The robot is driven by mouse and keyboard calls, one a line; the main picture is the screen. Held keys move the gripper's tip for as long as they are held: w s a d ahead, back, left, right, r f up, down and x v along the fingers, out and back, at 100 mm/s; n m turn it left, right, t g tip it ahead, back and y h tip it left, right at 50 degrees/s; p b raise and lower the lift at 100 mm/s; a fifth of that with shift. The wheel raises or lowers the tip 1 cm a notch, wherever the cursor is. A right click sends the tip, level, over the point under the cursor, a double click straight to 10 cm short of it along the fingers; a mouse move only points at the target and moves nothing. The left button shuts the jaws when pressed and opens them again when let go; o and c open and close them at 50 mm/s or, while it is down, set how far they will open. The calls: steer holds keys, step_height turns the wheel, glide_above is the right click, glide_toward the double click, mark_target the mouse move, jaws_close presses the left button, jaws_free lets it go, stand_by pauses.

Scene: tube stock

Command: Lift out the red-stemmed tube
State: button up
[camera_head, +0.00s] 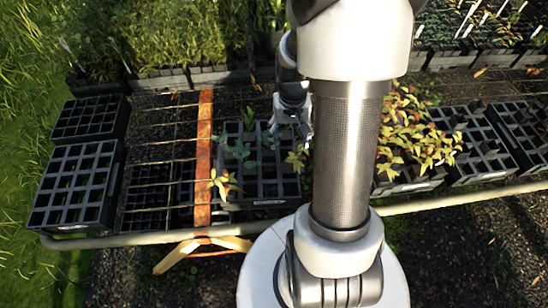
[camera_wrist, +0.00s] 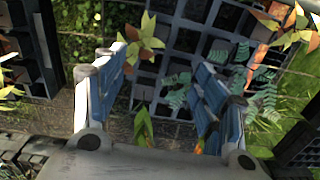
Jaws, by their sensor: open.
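A black cell tray (camera_head: 262,195) holds several small plants. They include blue-green feathery ones (camera_head: 240,150), a yellow-green one (camera_head: 223,183) at the left front and another (camera_head: 297,160) at the right. No red stem can be made out clearly on any of them. My gripper (camera_head: 298,125) is over the tray's right back part, partly hidden by my arm. In the wrist view its blue-padded fingers (camera_wrist: 157,72) stand wide apart with nothing held. A yellow-orange-leaved plant (camera_wrist: 145,42) is by the left fingertip. A green shoot (camera_wrist: 142,125) shows between the fingers, lower down.
An orange slat (camera_head: 204,150) runs along the tray's left side. Empty black trays (camera_head: 72,178) stand at the left. A pale rail (camera_head: 150,241) crosses the front. Dense potted plants (camera_head: 165,40) stand behind.

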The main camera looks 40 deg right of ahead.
steer(key=b, duration=0.4)
glide_toward(289, 166)
steer(key=f, duration=0.5)
steer(key=shift+w+a+f, duration=0.1)
steer(key=shift+w+f, duration=0.05)
steer(key=shift+w, duration=0.05)
steer(key=f, duration=0.1)
steer(key=f+b, duration=0.1)
steer(key=f, duration=0.2)
steer(key=shift+s+f+b, duration=0.2)
steer(key=shift+s+b, duration=0.1)
steer(key=shift+b, duration=0.1)
steer(key=shift+f, duration=0.4)
steer(key=shift+r, duration=0.1)
steer(key=shift+c, duration=0.2)
jaws_close()
